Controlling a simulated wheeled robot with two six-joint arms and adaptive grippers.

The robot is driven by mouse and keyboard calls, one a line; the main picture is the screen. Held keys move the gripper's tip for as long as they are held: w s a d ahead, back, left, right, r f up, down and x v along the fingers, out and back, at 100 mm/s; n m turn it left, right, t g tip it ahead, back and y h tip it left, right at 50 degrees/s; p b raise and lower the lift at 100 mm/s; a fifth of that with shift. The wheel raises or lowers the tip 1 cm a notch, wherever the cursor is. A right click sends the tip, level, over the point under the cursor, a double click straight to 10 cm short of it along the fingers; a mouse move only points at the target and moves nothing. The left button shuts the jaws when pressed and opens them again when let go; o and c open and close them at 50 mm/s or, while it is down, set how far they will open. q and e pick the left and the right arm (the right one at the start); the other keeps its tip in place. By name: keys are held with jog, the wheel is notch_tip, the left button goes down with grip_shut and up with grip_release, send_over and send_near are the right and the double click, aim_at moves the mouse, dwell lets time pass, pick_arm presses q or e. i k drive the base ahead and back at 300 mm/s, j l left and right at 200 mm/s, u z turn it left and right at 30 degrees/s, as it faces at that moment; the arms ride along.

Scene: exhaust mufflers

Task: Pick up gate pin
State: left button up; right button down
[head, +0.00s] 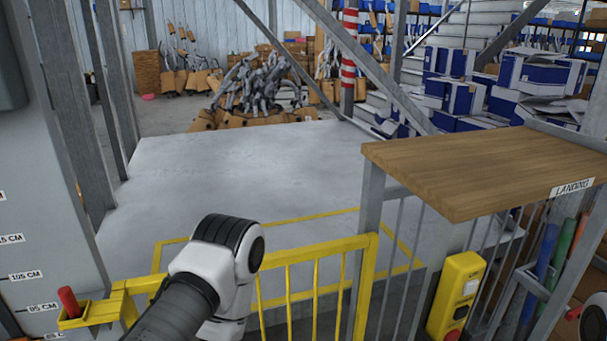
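A red pin (68,301), which looks like the gate pin, stands upright, slightly tilted, in a small yellow bracket (100,312) at the left end of the yellow gate (310,262). Its lower part is hidden in the bracket. My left arm comes in from the bottom left, and its white and black wrist is in front of the gate, right of the pin and apart from it in the picture. My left gripper is not visible. My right gripper is not visible either.
A grey post with a centimetre scale (35,245) stands behind the pin. A wooden shelf marked LANDING (480,165) is at the right, above railings and a yellow control box (455,295). Grey floor (250,170) beyond the gate is clear. Mufflers (255,85) and blue-white boxes (500,90) are piled behind.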

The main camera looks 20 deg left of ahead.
aim_at(68, 300)
jog(key=u, duration=2)
